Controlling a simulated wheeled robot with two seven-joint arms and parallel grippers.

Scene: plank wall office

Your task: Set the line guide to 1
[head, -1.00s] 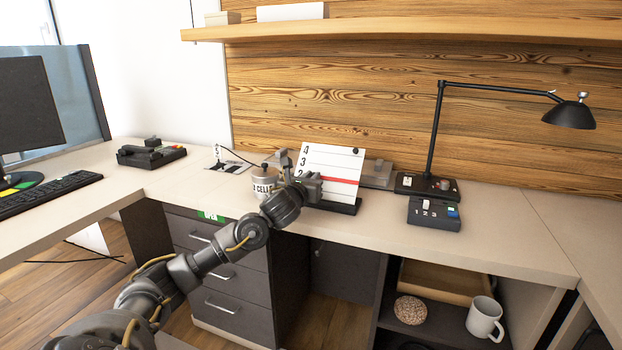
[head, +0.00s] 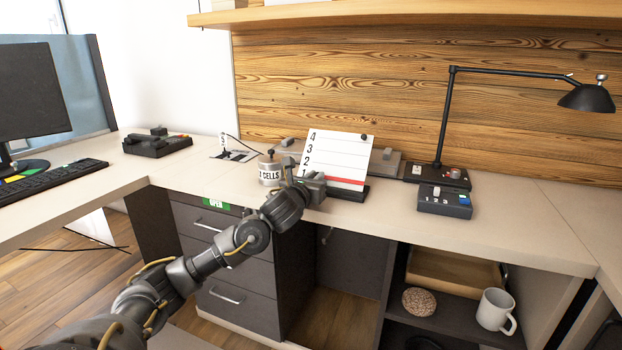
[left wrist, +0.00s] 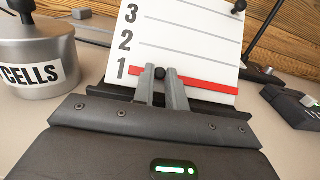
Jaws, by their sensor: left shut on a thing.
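A white numbered board (head: 338,152) stands tilted back in a dark base (head: 352,193) on the desk; it also shows in the left wrist view (left wrist: 190,35). The red line guide (head: 345,183) crosses its lowest part. In the left wrist view the red strip (left wrist: 205,83) lies level with the number 1, below the line under 2. My left gripper (head: 312,182) is at the board's lower left front. Its fingers (left wrist: 161,88) are shut on the guide's dark knob (left wrist: 160,72), which shows between their tips. My right gripper is not in view.
A grey CELLS canister (head: 269,171) stands just left of the board. A switch box (head: 444,201) and a black lamp (head: 447,120) stand to the right. A keyboard (head: 50,185) lies far left. A mug (head: 494,311) sits on the lower shelf. The desk's right front is clear.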

